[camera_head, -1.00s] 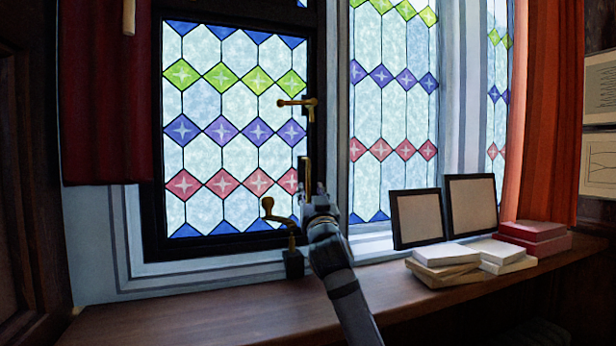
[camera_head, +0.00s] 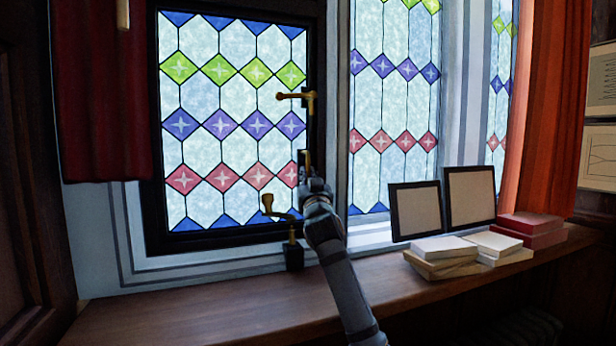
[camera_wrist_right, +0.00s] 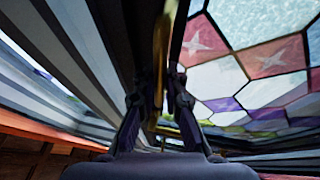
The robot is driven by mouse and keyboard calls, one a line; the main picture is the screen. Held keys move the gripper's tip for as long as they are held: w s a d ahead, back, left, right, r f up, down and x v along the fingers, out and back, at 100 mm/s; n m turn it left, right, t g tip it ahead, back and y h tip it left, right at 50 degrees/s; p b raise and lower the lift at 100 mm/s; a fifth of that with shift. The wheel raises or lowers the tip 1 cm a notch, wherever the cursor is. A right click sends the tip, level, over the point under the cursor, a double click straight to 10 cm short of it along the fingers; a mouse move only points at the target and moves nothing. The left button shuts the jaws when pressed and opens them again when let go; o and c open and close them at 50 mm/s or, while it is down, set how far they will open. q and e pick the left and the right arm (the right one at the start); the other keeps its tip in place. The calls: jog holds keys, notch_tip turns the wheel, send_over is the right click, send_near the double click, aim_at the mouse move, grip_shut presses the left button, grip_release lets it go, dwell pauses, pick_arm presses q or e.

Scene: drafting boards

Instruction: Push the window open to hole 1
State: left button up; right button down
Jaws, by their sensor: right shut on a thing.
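The window (camera_head: 238,240) is a dark-framed sash with stained glass in blue, green, purple and red diamonds. It looks shut or nearly so; I cannot tell exactly. A brass latch handle (camera_head: 296,97) sticks out on its right side. Below it is an upright brass piece (camera_head: 304,158). A brass stay with a curled end (camera_head: 267,203) stands near the bottom, by a dark block (camera_head: 293,256) on the sill. My right gripper (camera_head: 313,184) is at the upright brass piece and shut on it; brass (camera_wrist_right: 161,60) shows between its fingers (camera_wrist_right: 160,88). No hole is distinguishable. My left gripper is out of view.
The wooden sill (camera_head: 190,318) is bare at the left. To the right are two framed panels (camera_head: 415,210), pale books (camera_head: 440,258) and red boxes (camera_head: 532,230). A dark red curtain (camera_head: 100,100) hangs left and an orange one (camera_head: 550,110) right. A fixed window (camera_head: 393,105) adjoins.

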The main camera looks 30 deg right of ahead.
jog(key=w+d+n+t+y+p, duration=0.1)
jog(key=w+d+y+p, duration=0.1)
jog(key=w+p, duration=0.3)
jog(key=shift+w+n+y, duration=0.4)
jog(key=shift+w+y, duration=0.3)
jog(key=shift+y, duration=0.2)
jog(key=c, duration=1.4)
grip_release()
jog(key=shift+a, duration=0.15)
